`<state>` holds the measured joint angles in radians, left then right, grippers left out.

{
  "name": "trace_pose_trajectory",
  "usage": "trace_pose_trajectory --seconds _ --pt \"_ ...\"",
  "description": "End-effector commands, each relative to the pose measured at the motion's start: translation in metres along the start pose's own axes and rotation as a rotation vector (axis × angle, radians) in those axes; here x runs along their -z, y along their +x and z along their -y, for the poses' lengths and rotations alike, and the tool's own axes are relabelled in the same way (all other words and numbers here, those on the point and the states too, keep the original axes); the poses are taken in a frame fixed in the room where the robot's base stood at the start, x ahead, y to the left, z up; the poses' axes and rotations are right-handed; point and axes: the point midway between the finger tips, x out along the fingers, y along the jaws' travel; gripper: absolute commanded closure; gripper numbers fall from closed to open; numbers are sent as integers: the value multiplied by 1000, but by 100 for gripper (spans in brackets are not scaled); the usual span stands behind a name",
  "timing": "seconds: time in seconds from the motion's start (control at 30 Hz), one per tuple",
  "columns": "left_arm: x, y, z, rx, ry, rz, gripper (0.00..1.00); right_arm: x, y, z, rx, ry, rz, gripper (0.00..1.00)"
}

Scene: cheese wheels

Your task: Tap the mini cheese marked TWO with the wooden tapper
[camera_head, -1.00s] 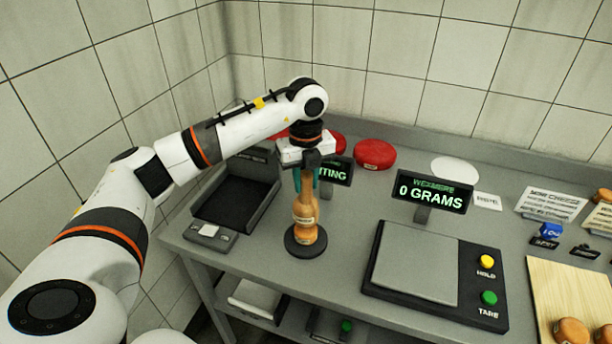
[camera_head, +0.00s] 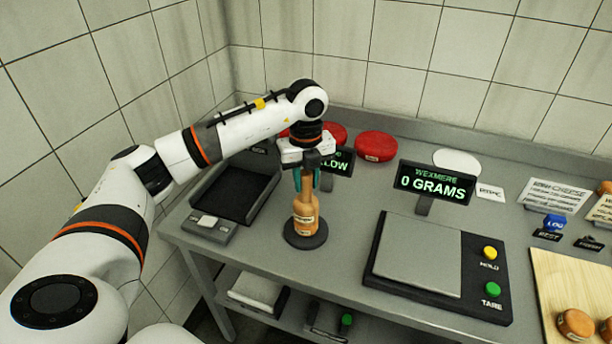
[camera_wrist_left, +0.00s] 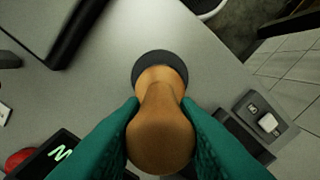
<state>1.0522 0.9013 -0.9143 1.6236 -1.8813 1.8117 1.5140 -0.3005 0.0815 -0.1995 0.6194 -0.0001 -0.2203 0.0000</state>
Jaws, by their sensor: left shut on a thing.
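My left gripper (camera_head: 306,183) is shut on the wooden tapper (camera_head: 306,205), holding it upright over a round black pad (camera_head: 305,241). A small orange-brown mini cheese with a pale label (camera_head: 303,229) appears to be on the pad under the tapper's head; its marking is too small to read. The left wrist view shows the tapper (camera_wrist_left: 160,135) between the green fingers, with the pad's dark rim (camera_wrist_left: 158,58) beyond; the cheese is mostly hidden there. A green-lit display (camera_head: 338,161) behind the gripper shows letters ending in "LOW". My right gripper is not in view.
A scale (camera_head: 418,258) with a "0 GRAMS" display (camera_head: 436,182) stands to the right. A wooden board (camera_head: 560,280) at the right edge holds more mini cheeses (camera_head: 575,325). A black tray (camera_head: 240,196) is left of the pad. Red cheese wheels (camera_head: 376,146) lie behind.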

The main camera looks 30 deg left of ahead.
Motion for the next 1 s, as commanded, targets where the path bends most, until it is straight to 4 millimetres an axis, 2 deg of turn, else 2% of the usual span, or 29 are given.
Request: trace_pose_trajectory --seconds 0.8,1.0 --pt "0 -80 0 -1 1 0 100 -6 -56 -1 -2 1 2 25" --pt "0 -81 0 0 1 1 100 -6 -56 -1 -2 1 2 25"
